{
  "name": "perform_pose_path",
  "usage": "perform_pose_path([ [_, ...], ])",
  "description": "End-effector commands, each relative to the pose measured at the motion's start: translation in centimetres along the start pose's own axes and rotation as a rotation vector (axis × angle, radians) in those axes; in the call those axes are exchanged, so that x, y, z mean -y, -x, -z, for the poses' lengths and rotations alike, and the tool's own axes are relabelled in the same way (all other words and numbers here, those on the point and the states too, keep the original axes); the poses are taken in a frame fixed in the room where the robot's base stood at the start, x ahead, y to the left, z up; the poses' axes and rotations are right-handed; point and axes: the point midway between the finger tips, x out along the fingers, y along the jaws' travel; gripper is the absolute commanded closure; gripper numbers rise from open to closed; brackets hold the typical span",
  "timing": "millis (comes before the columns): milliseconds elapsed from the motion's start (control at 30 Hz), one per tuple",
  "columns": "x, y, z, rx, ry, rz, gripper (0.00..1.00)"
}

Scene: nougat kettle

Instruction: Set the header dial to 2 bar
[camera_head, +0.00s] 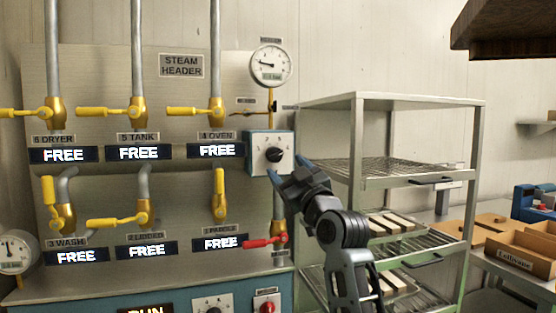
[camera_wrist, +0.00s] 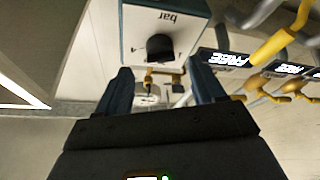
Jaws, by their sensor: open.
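The header dial is a black knob (camera_head: 274,155) on a white-faced blue box (camera_head: 257,165) at the right edge of the steam header panel. The knob also shows in the wrist view (camera_wrist: 160,47), where the box face (camera_wrist: 187,30) appears upside down with the word "bar". I cannot tell which mark the knob points to. The round pressure gauge (camera_head: 271,64) stands above the box, its needle toward the left. My gripper (camera_head: 288,167) is open and empty, just below and right of the knob. In the wrist view, its fingers (camera_wrist: 159,78) are apart, short of the knob.
A red-handled valve (camera_head: 265,242) is below the box. Yellow valve handles (camera_head: 107,111) and several FREE displays (camera_head: 139,153) fill the panel to the left. A metal rack (camera_head: 410,178) with wire shelves stands close on the right of my arm.

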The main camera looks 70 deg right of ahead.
Motion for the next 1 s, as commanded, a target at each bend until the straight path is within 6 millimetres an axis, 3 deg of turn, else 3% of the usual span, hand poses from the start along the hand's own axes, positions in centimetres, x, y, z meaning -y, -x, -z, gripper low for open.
perform_pose_path([
  [100,-0.1,-2.0,0.2,0.000,-0.001,0.001,0.31],
  [300,0.0,-4.1,0.1,0.000,0.000,0.000,0.31],
  [667,0.1,-4.6,0.0,0.001,0.001,0.001,0.31],
  [1000,0.1,-4.6,0.0,0.001,0.000,0.000,0.63],
])
